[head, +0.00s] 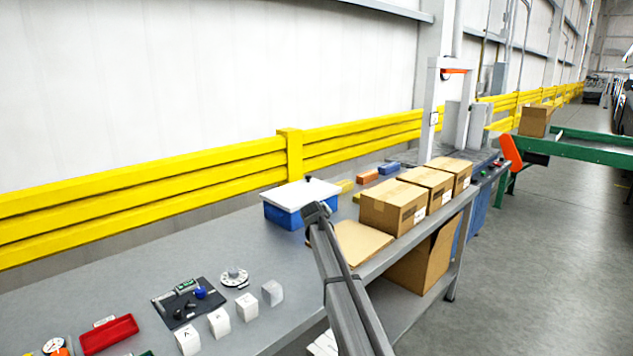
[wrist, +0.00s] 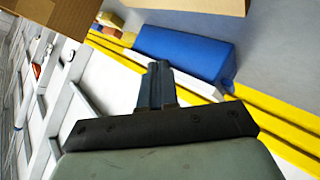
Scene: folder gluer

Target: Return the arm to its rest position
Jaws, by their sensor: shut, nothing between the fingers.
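My arm reaches up from the bottom of the head view, over the grey workbench (head: 75,290). My gripper (head: 318,209) is at its far end, in front of the blue bin with a white lid (head: 283,215) and left of a flat cardboard sheet (head: 362,243). In the wrist view, my gripper (wrist: 158,68) has its two dark fingers together with nothing between them. The blue bin (wrist: 185,50) shows beyond the fingertips in that tilted view. The arm hides part of the bench's front edge.
Cardboard boxes (head: 393,205) stand in a row right of the gripper. White labelled blocks (head: 219,322), a red tray (head: 109,333) and a dark mat (head: 189,302) lie front left. A yellow rail (head: 150,205) runs behind. The bench's left middle is clear.

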